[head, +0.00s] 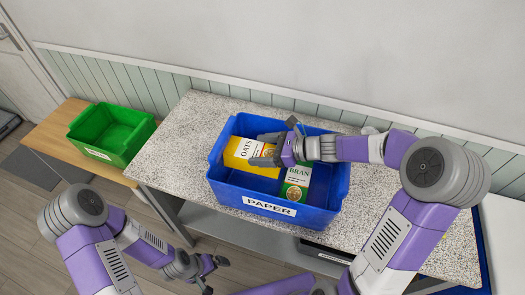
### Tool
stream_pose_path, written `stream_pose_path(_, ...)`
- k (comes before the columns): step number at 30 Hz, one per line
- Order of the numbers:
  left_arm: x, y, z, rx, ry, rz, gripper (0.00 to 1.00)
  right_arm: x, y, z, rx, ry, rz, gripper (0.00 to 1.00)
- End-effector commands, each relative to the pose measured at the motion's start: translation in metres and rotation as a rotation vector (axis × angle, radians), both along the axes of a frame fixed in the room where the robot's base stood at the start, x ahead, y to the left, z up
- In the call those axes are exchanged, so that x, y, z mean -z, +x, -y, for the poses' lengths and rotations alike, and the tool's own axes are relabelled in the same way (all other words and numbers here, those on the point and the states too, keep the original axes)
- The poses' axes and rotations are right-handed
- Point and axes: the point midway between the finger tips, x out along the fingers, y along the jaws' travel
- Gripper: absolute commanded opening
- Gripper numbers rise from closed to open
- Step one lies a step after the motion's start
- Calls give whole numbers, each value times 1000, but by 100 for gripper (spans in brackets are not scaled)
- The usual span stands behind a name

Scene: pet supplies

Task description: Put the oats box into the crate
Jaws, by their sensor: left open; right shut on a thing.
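The yellow oats box (247,165), with a white "OATS" label, is inside the blue crate (268,208), at its left part. My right gripper (266,149) reaches into the crate from the right and is shut on the oats box. Its fingers cover part of the box's right side. The blue crate has a "PAPER" label on its front and stands on the speckled counter. I cannot tell whether the oats box touches the crate floor. My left gripper (215,276) is open and empty, low in front of the counter.
A green and white bran box (297,184) is in the right part of the blue crate, partly under my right arm. A green crate (107,137) stands on a wooden table at the left. The speckled counter (170,150) is clear left of the blue crate.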

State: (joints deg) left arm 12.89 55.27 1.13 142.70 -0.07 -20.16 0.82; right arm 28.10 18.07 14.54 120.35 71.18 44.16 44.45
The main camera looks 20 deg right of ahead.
Motion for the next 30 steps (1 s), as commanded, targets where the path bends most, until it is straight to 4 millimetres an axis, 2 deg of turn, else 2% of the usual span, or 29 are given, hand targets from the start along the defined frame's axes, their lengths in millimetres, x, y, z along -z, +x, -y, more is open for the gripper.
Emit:
stream_pose_path(12,8,0,0,0,0,0,100,11,0,0,0,0,0,38)
stream_pose_path(13,9,0,0,0,0,0,100,12,0,0,0,0,0,37)
stream_pose_path(14,10,0,0,0,0,0,100,13,0,0,0,0,0,30)
stream_pose_path(17,9,0,0,0,0,0,100,12,0,0,0,0,0,30)
stream_pose_path(18,9,0,0,0,0,0,100,12,0,0,0,0,0,87)
stream_pose_path(21,9,0,0,0,0,0,100,12,0,0,0,0,0,100)
stream_pose_path(30,5,0,0,0,0,0,100,7,0,1,0,0,1,100)
